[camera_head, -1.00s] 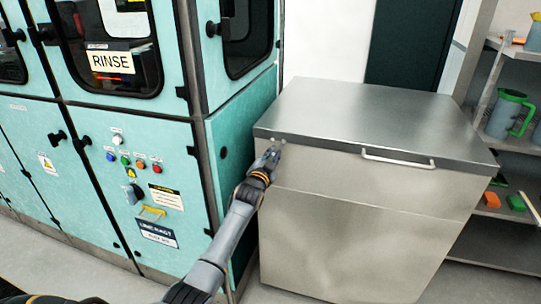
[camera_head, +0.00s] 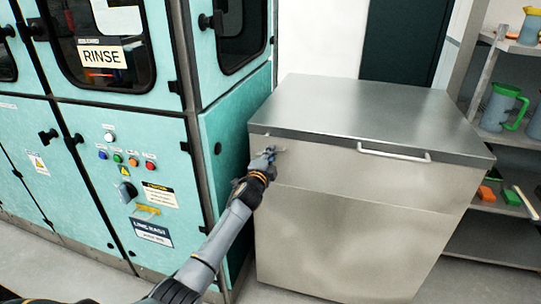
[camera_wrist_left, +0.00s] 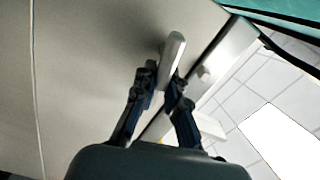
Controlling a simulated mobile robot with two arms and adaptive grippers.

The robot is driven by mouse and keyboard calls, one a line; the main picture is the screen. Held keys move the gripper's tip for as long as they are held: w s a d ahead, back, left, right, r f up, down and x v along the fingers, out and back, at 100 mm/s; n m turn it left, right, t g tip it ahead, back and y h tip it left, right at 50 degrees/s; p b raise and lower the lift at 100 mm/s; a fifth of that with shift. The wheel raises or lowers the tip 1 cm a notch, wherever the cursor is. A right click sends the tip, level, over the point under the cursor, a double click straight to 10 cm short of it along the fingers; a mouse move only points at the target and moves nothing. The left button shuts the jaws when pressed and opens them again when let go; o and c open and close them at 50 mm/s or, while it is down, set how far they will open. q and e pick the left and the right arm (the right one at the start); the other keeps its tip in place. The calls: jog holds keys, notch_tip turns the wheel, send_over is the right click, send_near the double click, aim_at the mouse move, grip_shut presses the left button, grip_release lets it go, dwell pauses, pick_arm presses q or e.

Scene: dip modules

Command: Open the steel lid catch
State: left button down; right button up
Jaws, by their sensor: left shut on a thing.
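The steel chest (camera_head: 340,235) has a flat steel lid (camera_head: 370,107), which lies down closed on it. The small steel lid catch (camera_wrist_left: 173,52) is a pale lever at the chest's front, near the left end under the lid edge. In the head view, the catch (camera_head: 280,149) is small and partly hidden by my gripper. My left gripper (camera_head: 270,153) is at the catch. In the left wrist view, the two dark fingers of my left gripper (camera_wrist_left: 163,82) are shut on the lever from either side. My right gripper is in neither view.
A teal rinse machine (camera_head: 100,180) stands close to the left of the chest. A bar handle (camera_head: 393,152) runs along the chest's front. Shelves (camera_head: 505,140) with jugs stand at the right. Light tiled floor (camera_wrist_left: 235,95) shows beside the chest in the left wrist view.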

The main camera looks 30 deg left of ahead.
pick_arm(q)
jog(key=shift+f, duration=0.1)
dwell(0.3)
jog(key=c, duration=1.4)
grip_release()
jog(key=shift+o, duration=0.2)
jog(key=v, duration=1.2)
jog(key=shift+c, duration=0.2)
